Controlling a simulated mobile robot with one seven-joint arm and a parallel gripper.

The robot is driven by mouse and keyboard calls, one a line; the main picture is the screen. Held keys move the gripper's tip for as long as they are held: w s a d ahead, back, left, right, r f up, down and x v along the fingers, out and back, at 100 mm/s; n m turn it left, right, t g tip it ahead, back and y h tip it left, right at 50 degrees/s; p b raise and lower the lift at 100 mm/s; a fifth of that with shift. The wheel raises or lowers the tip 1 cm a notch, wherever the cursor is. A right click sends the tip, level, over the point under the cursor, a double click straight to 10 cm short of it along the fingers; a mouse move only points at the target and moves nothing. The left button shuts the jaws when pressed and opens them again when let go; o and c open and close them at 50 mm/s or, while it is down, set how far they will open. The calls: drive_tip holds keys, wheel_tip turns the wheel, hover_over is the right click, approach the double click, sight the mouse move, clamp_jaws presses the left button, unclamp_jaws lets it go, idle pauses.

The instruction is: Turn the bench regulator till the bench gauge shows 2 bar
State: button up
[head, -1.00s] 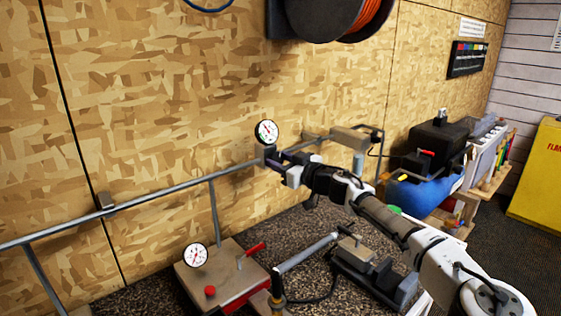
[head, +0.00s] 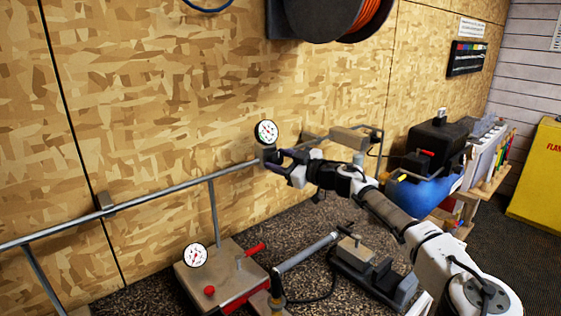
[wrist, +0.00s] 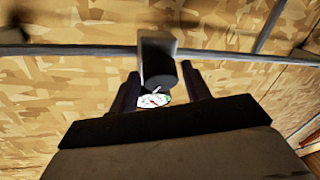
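A round white gauge (head: 266,132) stands on the wall pipe; its face also shows in the wrist view (wrist: 155,100). Its needle is too small to read. Just under it is the regulator, with a grey block on the pipe and a dark round knob (wrist: 161,76). My gripper (head: 278,163) is at the regulator. In the wrist view its two dark fingers (wrist: 160,88) stand on either side of the knob, with gaps seen beside it, so it looks open. Whether a finger touches the knob is hard to tell.
A second gauge (head: 194,256) sits on a box (head: 225,268) with red handles at the lower left. A clamp-like tool (head: 365,265) lies on the speckled bench below my arm. A blue tank (head: 425,190) stands to the right. The wall is close behind the pipe (head: 160,198).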

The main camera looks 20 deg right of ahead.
drive_tip(key=shift+o, duration=0.9)
drive_tip(key=shift+s+d+f, duration=0.1)
drive_tip(key=shift+s, duration=0.05)
drive_tip(key=b+v, duration=0.5)
drive_tip(key=v, duration=0.8)
drive_tip(key=shift+s, duration=0.25)
